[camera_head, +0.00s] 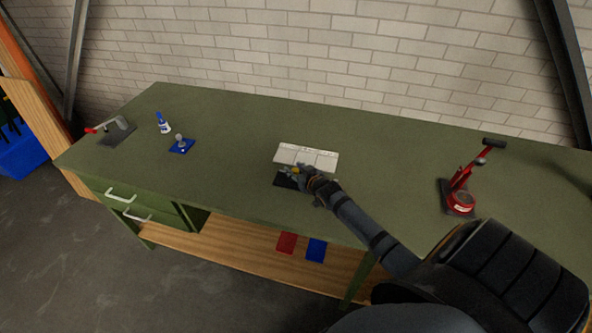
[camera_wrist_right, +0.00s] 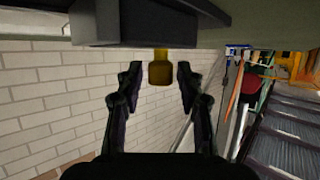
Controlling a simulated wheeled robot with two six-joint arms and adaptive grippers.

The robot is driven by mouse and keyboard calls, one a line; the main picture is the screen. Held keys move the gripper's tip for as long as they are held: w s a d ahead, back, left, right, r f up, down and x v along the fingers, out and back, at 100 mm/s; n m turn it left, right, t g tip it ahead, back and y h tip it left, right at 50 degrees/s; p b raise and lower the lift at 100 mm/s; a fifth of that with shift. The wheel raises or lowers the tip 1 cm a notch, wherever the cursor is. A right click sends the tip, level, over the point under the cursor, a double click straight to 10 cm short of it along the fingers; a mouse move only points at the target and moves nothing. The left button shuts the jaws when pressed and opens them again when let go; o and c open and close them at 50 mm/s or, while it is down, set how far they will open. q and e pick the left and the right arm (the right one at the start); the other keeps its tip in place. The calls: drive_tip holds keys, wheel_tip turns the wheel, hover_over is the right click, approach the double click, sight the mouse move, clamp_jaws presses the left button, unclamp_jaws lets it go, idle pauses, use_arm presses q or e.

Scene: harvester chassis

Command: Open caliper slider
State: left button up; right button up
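My right gripper (camera_head: 297,171) is at the middle of the green workbench, just in front of a pale grey slab-like piece (camera_head: 312,157) and over a dark block or mat (camera_head: 284,181). The knob projects from beside a dark grey block (camera_wrist_right: 125,24). I cannot clearly make out a caliper or its slider; the hand hides part of this spot. My left gripper is not in view.
On the green bench (camera_head: 230,125) stand a red tool with a black handle (camera_head: 461,197) at right, a blue plate with a knob (camera_head: 182,146), a blue-and-white bottle (camera_head: 163,123) and a red-handled clamp (camera_head: 112,128) at left. Bare benchtop separates them. A brick wall (camera_head: 300,50) is behind.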

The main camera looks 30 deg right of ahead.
drive_tip(key=shift+s, duration=0.1)
drive_tip(key=shift+s+r, duration=0.1)
drive_tip(key=shift+s, duration=0.25)
drive_tip(key=v, duration=1.1)
drive_tip(key=shift+r, duration=0.1)
